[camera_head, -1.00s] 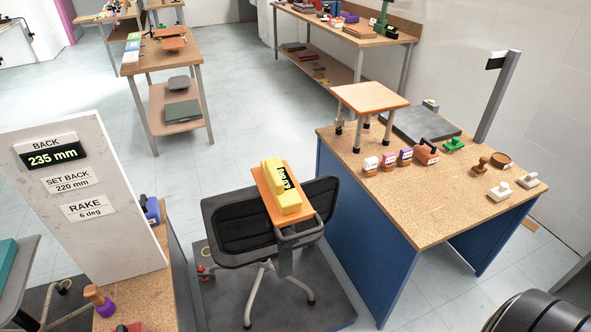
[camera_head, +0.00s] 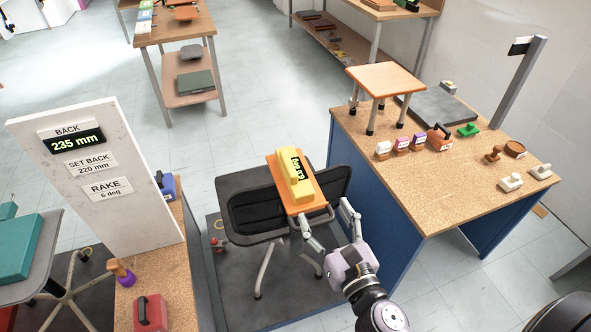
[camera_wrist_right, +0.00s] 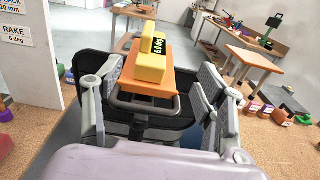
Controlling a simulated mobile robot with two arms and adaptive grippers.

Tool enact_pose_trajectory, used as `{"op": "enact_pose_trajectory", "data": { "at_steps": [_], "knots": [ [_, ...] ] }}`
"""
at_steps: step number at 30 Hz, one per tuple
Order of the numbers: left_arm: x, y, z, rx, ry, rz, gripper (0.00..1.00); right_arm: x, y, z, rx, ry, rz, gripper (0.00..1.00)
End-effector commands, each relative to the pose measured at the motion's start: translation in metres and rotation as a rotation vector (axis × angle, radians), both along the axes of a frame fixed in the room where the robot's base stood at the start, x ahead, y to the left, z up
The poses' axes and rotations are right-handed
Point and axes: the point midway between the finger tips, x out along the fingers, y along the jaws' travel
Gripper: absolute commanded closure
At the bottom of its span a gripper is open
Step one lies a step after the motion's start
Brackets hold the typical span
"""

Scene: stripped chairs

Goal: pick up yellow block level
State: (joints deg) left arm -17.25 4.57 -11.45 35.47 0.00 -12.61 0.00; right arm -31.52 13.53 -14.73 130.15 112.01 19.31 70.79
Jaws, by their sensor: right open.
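The yellow block level (camera_head: 291,175) lies on an orange board (camera_head: 317,198) on top of the dark chair (camera_head: 251,211). A dark display with lit characters shows on it. In the right wrist view the yellow block level (camera_wrist_right: 150,66) is ahead, near the middle, between and beyond the fingers. My right gripper (camera_head: 326,222) is open and empty, just on the near side of the board; its open fingers also frame the level in the right wrist view (camera_wrist_right: 155,95). I cannot tell from the frames whether a finger touches the board. My left gripper does not show.
A cork-topped blue bench (camera_head: 440,190) stands right, with a small stool (camera_head: 385,78), stamps and a grey plate. A white panel (camera_head: 125,215) with 235 mm on its display stands left. A red block (camera_head: 150,312) sits near front left. Floor behind the chair is clear.

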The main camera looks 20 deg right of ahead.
Motion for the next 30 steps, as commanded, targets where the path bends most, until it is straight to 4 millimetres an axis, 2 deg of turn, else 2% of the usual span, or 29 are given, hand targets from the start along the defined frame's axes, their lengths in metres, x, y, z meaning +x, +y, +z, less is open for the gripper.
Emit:
{"op": "enact_pose_trajectory", "data": {
  "at_steps": [6,15,18,25,30],
  "knots": [
    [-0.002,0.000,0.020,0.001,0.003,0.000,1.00,0.038,0.001,0.005,-0.003,-0.003,0.000,0.35],
    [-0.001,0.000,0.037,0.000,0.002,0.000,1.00,0.096,0.004,0.004,-0.005,-0.003,0.000,0.35],
    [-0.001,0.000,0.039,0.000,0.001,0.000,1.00,0.109,0.005,0.003,-0.004,-0.003,0.002,0.35],
    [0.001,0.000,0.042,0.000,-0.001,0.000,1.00,0.123,0.006,0.001,-0.005,-0.001,0.001,0.35],
    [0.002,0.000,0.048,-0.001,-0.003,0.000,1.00,0.148,0.012,0.002,-0.004,-0.003,0.001,0.35]
  ]
}}
